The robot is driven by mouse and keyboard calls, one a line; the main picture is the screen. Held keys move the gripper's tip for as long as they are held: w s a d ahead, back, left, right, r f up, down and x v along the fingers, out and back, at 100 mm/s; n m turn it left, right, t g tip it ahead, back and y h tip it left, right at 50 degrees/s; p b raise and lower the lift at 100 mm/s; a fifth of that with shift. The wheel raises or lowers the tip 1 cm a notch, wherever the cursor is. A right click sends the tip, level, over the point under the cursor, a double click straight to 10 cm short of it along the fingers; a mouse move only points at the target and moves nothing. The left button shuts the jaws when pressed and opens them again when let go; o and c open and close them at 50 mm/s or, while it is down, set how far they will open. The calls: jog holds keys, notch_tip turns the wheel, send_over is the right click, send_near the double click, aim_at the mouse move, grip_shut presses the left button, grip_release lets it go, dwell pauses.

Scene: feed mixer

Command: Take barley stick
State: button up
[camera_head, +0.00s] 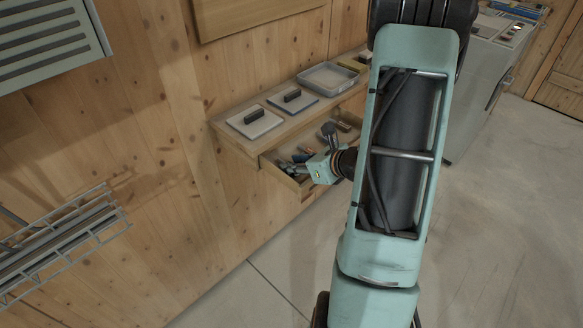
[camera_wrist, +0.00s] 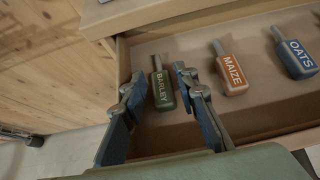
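The barley stick (camera_wrist: 163,90) is green with a white BARLEY label and a thin metal end. It lies in the open drawer (camera_wrist: 185,137), near its left side. My gripper (camera_wrist: 157,72) is open, with one finger on each side of the barley stick in the wrist view. I cannot tell whether the fingers touch it. In the head view my gripper (camera_head: 288,167) reaches into the drawer, and the stick cannot be made out there.
An orange MAIZE stick (camera_wrist: 232,75) and a blue OATS stick (camera_wrist: 295,58) lie to the right in the same drawer. The drawer's walls are close to my fingers.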

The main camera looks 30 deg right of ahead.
jog(key=shift+w+a+f, duration=0.2)
jog(key=shift+w+f, duration=0.15)
jog(key=shift+w, duration=0.15)
jog(key=c, duration=0.7)
jog(key=shift+r, duration=0.1)
